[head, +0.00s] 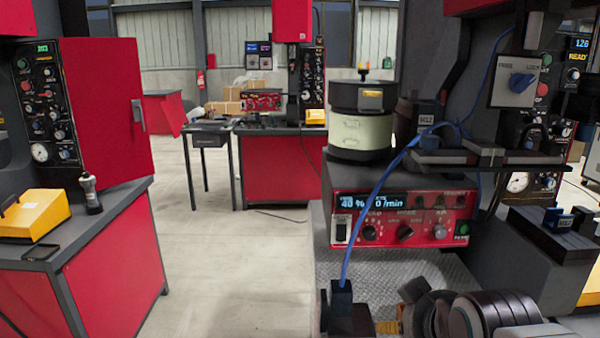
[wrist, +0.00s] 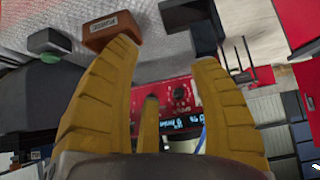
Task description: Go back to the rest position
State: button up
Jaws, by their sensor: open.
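My gripper (wrist: 161,48) shows in the wrist view with its yellow ribbed fingers spread apart and nothing between them. In the head view it is low at the right (head: 400,310), partly hidden by my own arm and cut by the lower edge. It is above the textured metal plate in front of the bowl feeder (head: 361,125). The feeder's red control panel (head: 400,218) has a lit display, and it also shows behind the fingers in the wrist view (wrist: 180,92). No touching between fingers and panel is visible.
A blue cable (head: 372,215) runs down in front of the panel. A brown labelled block (wrist: 113,31) lies beyond the fingers in the wrist view. A red bench (head: 105,265) with a yellow box (head: 35,213) stands left. The floor (head: 220,255) between is clear.

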jog(key=s+r+g+p, duration=0.2)
jog(key=s+p, duration=0.3)
jog(key=s, duration=0.2)
jog(key=s+r+g+p, duration=0.2)
jog(key=s+g+p, duration=0.1)
jog(key=s+p, duration=0.2)
jog(key=s, duration=0.2)
jog(key=shift+s, duration=0.35)
dwell(0.4)
